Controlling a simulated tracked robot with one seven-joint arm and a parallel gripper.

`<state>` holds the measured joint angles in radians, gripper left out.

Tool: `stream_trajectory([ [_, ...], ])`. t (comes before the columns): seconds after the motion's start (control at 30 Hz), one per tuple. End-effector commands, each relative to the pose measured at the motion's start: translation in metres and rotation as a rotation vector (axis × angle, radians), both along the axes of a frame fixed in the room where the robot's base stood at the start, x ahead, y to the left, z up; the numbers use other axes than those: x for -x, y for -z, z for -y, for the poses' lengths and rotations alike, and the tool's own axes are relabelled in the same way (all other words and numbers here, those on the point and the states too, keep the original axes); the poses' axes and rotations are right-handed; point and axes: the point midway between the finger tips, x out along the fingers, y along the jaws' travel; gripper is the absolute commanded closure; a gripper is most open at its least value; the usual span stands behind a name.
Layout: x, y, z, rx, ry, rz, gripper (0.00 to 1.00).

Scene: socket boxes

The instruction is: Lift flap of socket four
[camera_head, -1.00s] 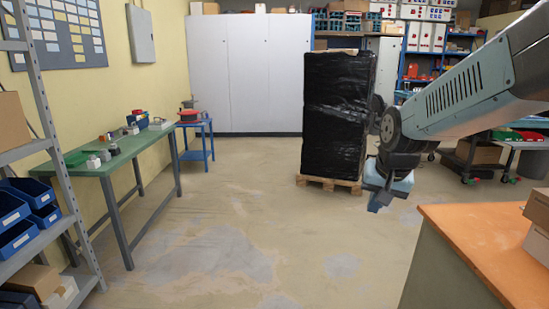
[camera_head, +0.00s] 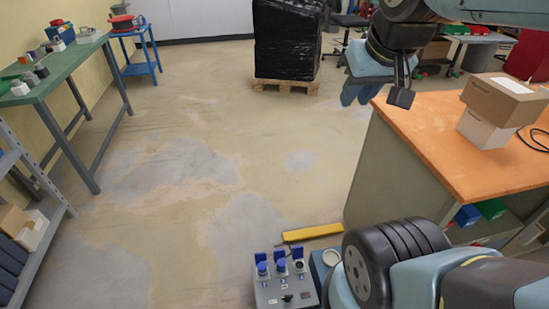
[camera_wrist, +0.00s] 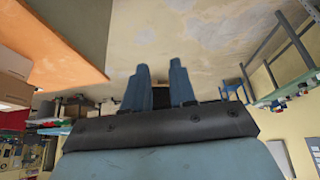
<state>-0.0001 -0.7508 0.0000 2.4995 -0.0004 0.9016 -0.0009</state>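A grey box (camera_head: 286,292) with several blue socket parts (camera_head: 280,265) along its top stands at the bottom centre of the head view. Its lower part is cut off by the frame edge. I cannot tell which socket is number four, nor clearly which flaps are up or down. My gripper (camera_head: 358,92) hangs high at the upper right of the head view, well away from the grey box, with its fingers pointing down. In the wrist view my gripper (camera_wrist: 162,84) shows two blue fingers apart with nothing between them. No socket box stands near the fingertips there.
An orange-topped bench (camera_head: 440,145) with cardboard boxes (camera_head: 503,98) stands at the right. A green table (camera_head: 62,66) with small items stands at the left. A yellow bar (camera_head: 313,232) lies behind the grey box. A black wrapped pallet load (camera_head: 287,38) stands farther back. The floor between is open.

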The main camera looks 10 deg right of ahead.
Motion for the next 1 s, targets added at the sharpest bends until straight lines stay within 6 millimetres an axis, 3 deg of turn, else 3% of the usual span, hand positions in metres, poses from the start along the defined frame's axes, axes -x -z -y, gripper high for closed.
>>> stream_trajectory([
  [0.17,-0.011,0.002,-0.001,-0.013,0.019,-0.013,0.62],
  [0.47,-0.070,0.021,-0.003,-0.083,0.132,-0.065,0.62],
  [1.0,-0.176,0.091,-0.007,-0.198,0.364,-0.161,0.62],
])
